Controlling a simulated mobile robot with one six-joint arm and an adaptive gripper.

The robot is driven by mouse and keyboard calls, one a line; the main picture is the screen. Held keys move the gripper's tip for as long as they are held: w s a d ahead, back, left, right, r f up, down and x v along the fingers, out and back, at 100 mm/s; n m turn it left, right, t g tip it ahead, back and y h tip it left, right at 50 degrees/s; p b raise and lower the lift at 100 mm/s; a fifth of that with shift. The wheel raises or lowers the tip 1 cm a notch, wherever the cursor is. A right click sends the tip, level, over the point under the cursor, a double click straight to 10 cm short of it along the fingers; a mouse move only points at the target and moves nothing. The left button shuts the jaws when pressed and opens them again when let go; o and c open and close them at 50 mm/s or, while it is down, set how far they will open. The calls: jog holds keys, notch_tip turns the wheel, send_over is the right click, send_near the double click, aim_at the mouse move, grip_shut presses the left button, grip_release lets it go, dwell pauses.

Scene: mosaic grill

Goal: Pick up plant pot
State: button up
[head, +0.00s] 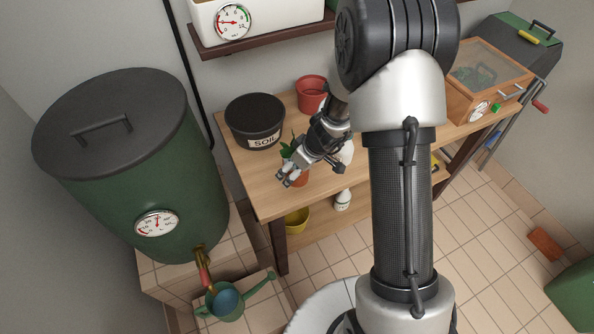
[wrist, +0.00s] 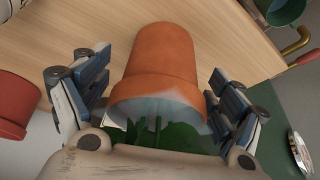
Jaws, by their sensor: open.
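The orange terracotta plant pot (head: 301,179) stands on the wooden bench, mostly hidden behind my gripper in the head view. Its green leaves (head: 287,150) show to the left of the gripper. In the wrist view the pot (wrist: 162,55) is large and central, with its rim and leaves toward the bottom of the picture. My gripper (head: 290,180) is open, and in the wrist view its fingers (wrist: 158,85) lie on either side of the pot. Gaps show between the fingers and the pot's sides. Whether anything touches is hard to tell.
A black soil tub (head: 255,131) and a red pot (head: 311,94) stand behind on the bench (head: 262,186). A green barrel (head: 110,180) with a tap is at left, above a watering can (head: 226,305). A wooden box (head: 487,77) is at right.

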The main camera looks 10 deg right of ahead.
jog(key=c, duration=1.3)
jog(key=shift+c, duration=1.1)
